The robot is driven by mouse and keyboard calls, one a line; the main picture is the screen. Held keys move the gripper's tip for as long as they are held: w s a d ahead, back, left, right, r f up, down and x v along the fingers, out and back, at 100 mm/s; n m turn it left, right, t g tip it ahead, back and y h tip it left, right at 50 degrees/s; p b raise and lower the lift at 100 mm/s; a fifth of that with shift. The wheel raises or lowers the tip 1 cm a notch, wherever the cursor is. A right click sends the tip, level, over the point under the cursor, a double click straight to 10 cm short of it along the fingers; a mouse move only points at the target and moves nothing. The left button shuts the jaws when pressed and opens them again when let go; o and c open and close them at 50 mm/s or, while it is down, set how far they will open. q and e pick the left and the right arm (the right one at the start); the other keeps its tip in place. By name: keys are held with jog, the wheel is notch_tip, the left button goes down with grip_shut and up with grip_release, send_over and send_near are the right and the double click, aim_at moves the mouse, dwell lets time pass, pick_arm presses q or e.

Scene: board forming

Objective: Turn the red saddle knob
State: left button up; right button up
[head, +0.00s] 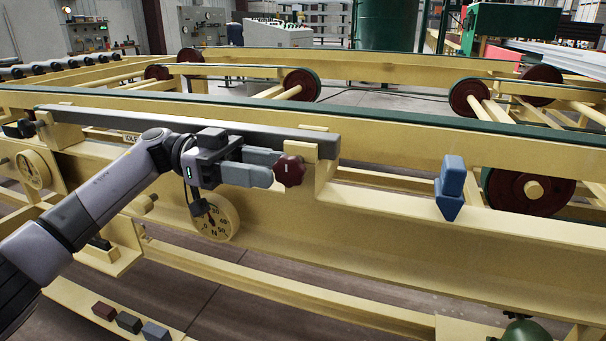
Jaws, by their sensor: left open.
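The red saddle knob (290,170) is a dark red lobed knob on the yellow saddle (325,172) at the right end of a long grey bar. My left gripper (268,168) comes in from the left, with its grey fingers pointing right at the knob. Its jaws are open, and the fingertips are at the knob's left edge. I cannot tell whether they touch it or reach around it. My right gripper is not in view.
The grey bar (200,121) runs behind my left gripper. A round dial gauge (214,217) sits just below it. A blue pointed block (450,188) is on the yellow beam to the right. Red, dark and grey blocks (130,322) lie on the lower ledge.

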aim_at(305, 174)
pick_arm(q)
jog(key=shift+b+x, duration=0.35)
jog(key=shift+x, duration=2.45)
grip_shut()
